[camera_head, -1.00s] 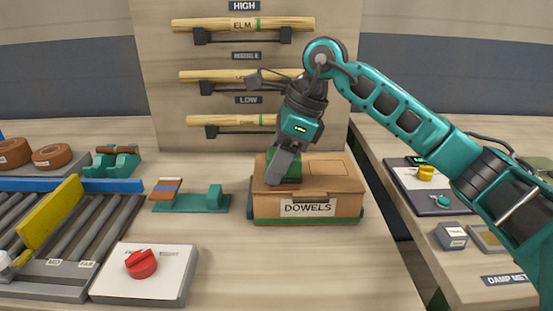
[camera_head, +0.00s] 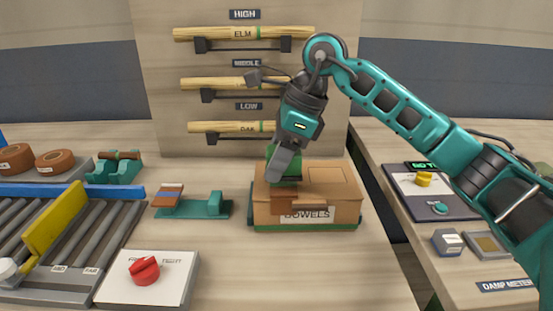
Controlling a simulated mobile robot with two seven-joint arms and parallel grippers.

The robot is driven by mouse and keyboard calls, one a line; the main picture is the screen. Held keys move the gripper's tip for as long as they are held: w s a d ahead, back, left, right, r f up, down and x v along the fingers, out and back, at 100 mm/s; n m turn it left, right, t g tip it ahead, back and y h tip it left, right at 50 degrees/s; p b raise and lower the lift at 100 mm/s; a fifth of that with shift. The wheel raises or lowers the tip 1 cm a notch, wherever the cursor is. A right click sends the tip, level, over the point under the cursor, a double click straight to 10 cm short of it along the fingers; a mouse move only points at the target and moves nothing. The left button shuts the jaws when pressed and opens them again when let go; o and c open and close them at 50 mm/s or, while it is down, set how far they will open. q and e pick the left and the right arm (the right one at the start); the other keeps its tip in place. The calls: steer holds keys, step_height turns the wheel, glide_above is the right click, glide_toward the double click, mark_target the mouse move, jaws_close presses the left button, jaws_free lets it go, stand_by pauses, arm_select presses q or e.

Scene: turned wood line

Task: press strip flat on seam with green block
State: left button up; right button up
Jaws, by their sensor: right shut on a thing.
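The cardboard box (camera_head: 345,205) labelled DOWELS stands closed on the bench in a green base. My right gripper (camera_head: 284,165) is shut on the green block (camera_head: 289,181), over the left part of the box top. Most of the block is hidden by the gripper's fingers; I cannot tell whether it touches the box. The seam is hard to make out. My left gripper is not in view.
A green tape holder (camera_head: 213,206) stands left of the box, and a white panel with a red knob (camera_head: 145,270) is nearer. A roller conveyor (camera_head: 75,240) fills the left. Dowel racks stand behind. The bench in front of the box is clear.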

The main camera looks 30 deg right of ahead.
steer(key=shift+r+p, duration=1.6)
steer(key=shift+r, duration=0.75)
